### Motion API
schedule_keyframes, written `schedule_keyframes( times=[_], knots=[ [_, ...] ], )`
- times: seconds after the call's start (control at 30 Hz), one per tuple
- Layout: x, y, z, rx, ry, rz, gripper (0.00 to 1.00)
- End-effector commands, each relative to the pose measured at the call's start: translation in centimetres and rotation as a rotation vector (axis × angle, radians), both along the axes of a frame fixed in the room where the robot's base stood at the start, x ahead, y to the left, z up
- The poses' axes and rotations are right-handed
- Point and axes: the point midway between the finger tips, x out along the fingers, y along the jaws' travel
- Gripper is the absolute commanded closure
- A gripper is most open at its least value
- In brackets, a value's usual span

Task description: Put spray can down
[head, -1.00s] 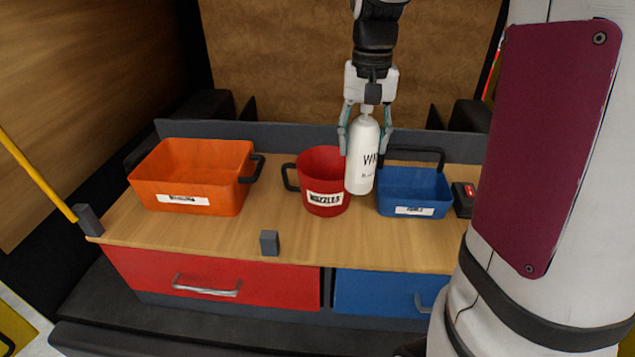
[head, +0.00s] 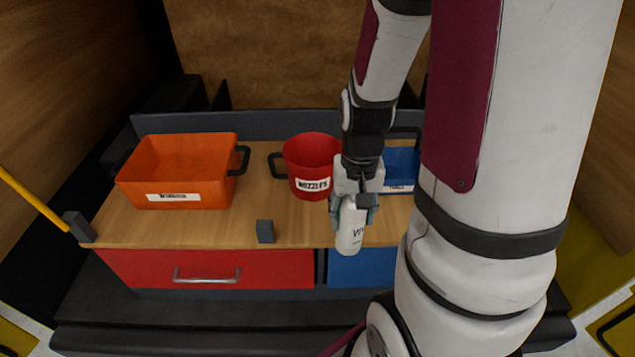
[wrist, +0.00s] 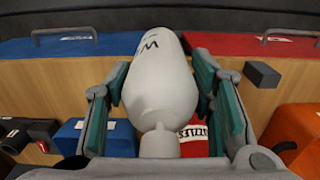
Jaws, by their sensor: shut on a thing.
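A white spray can (head: 349,238) with dark lettering is held in my gripper (head: 352,208), which is shut around its upper part. In the head view the can hangs in front of the red bucket and overlaps the bench's front edge. Whether its base touches anything cannot be told there. In the wrist view the can (wrist: 158,85) lies between the teal finger pads of my gripper (wrist: 160,100), its narrow neck towards the camera.
A wooden bench top (head: 220,226) carries an orange bin (head: 180,190), a red bucket labelled NOZZLES (head: 312,165) and a blue bin (head: 398,160), partly hidden by my arm. A small grey block (head: 265,232) stands near the front edge. Red (head: 260,268) and blue (head: 350,271) drawers are below.

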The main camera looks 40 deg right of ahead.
Motion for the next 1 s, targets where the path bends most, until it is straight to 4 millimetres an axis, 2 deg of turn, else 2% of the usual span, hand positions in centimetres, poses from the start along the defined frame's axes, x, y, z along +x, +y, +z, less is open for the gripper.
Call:
schedule_keyframes(
  times=[0.07, 0.3, 0.5, 0.77, 1.0],
  knots=[
    [-0.4, 0.1, -0.3, -0.001, -0.002, -0.001, 0.91],
    [1.8, -0.3, -0.8, -0.004, -0.007, -0.001, 0.91],
    [2.5, -0.5, -0.9, -0.004, -0.006, -0.001, 0.91],
    [6.9, -1.5, -1.1, -0.001, 0.0, 0.001, 0.91],
    [12.1, -2.6, -1.5, -0.001, 0.0, 0.001, 0.91]
  ],
)
